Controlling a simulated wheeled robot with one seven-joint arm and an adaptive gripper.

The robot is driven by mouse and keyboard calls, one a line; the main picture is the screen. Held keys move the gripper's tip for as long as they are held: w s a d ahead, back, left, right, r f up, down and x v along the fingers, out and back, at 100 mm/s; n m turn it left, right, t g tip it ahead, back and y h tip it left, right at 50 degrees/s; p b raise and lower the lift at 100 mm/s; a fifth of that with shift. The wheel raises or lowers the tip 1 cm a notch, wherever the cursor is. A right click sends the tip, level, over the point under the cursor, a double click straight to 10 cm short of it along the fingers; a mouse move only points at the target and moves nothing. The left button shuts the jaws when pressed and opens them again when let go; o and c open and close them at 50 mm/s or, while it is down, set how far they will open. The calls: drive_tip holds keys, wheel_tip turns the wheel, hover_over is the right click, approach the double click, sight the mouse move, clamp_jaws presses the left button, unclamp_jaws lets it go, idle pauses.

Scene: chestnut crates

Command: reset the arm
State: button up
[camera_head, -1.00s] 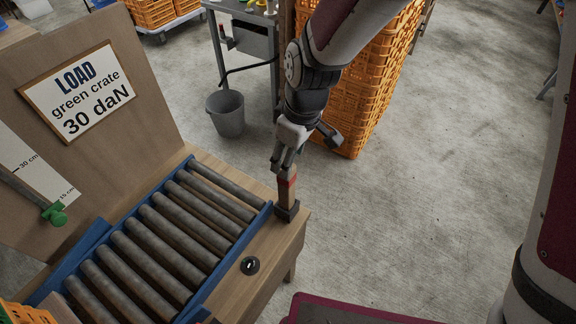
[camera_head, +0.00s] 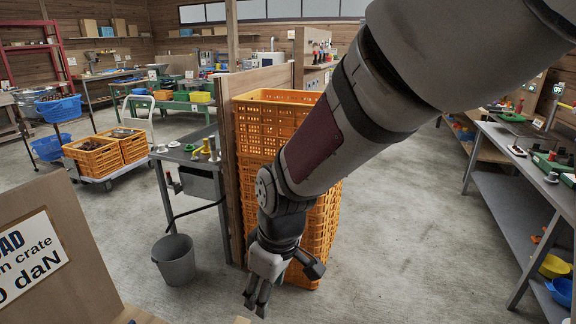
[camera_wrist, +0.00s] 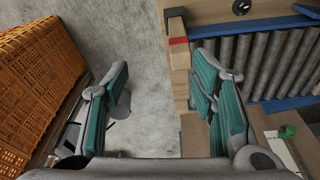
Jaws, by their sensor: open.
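My gripper (camera_head: 258,300) hangs at the end of my arm near the bottom middle of the head view, pointing down. In the wrist view my gripper (camera_wrist: 162,95) has its two teal-padded fingers spread wide, with nothing between them but bare floor beyond. A wooden handle with a red band (camera_wrist: 178,42) stands at the edge of the roller table, past the right finger and apart from it. In the head view the handle is not visible.
A tall stack of orange crates (camera_head: 270,115) stands close behind my arm; it also fills the left of the wrist view (camera_wrist: 35,85). A grey bucket (camera_head: 175,262) and a metal table (camera_head: 182,155) stand left. Rollers (camera_wrist: 275,62) lie right. Open floor (camera_head: 420,240) is right.

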drive_tip(key=s+d+r+m+t, duration=0.1)
drive_tip(key=s+d+r+m, duration=0.15)
drive_tip(key=d+r, duration=0.4)
drive_tip(key=s+d+r+m+t, duration=0.1)
drive_tip(key=s+d+r+m, duration=0.1)
drive_tip(key=d+r+m, duration=0.45)
drive_tip(key=s+d+r+m+t+h, duration=0.1)
drive_tip(key=s+d+r+m, duration=0.1)
drive_tip(key=s+d, duration=0.8)
drive_tip(key=shift+s+d+m+t+h, duration=0.3)
drive_tip(key=shift+d+m+h, duration=0.1)
drive_tip(key=shift+m, duration=0.1)
